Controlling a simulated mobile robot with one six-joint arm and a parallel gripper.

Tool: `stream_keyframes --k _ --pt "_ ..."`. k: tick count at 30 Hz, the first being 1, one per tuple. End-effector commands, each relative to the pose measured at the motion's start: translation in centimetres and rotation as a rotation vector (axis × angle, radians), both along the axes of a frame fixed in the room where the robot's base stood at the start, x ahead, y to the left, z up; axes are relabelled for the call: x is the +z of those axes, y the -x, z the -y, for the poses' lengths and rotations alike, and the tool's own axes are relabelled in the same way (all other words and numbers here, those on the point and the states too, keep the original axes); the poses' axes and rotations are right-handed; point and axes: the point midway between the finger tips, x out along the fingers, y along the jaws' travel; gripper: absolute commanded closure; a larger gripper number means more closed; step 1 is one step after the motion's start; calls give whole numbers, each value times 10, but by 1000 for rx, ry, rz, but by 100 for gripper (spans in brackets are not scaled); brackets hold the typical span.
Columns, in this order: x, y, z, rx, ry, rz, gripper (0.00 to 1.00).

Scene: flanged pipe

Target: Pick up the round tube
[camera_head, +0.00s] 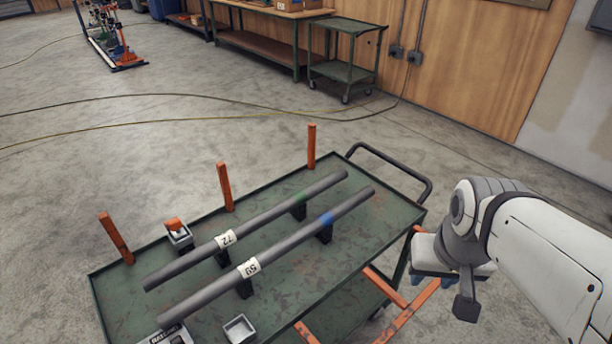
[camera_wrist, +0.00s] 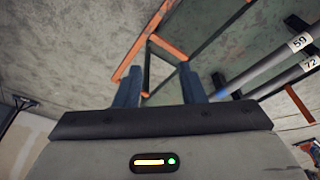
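Two long grey round tubes lie side by side on dark supports on a green cart (camera_head: 130,300). The farther tube (camera_head: 262,221) has a "72" label and a green band. The nearer tube (camera_head: 290,241) has a "59" label and a blue band. My gripper (camera_head: 449,279) hangs off the cart's right side, apart from both tubes. In the wrist view its two blue fingers are spread with nothing between them (camera_wrist: 160,88). That view shows tube 59 (camera_wrist: 262,71) and tube 72 (camera_wrist: 284,79) at the right.
Upright orange posts (camera_head: 224,187) line the cart's far edge. Orange bars (camera_head: 405,312) stick out near my gripper. A dark handle (camera_head: 400,167) rises at the cart's right end. Open floor lies beyond.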

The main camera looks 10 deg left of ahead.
Motion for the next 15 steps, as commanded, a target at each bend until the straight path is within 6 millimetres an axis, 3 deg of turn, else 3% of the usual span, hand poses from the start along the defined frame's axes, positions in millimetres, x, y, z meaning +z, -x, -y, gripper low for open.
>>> stream_keyframes --k 3,8,11,15 --pt "0 0 0 0 0 0 62" --pt "2 -10 -5 -16 -8 -8 49" --pt "4 -30 -12 -64 -25 -27 41" --pt "2 -75 -44 -162 -56 -66 41"
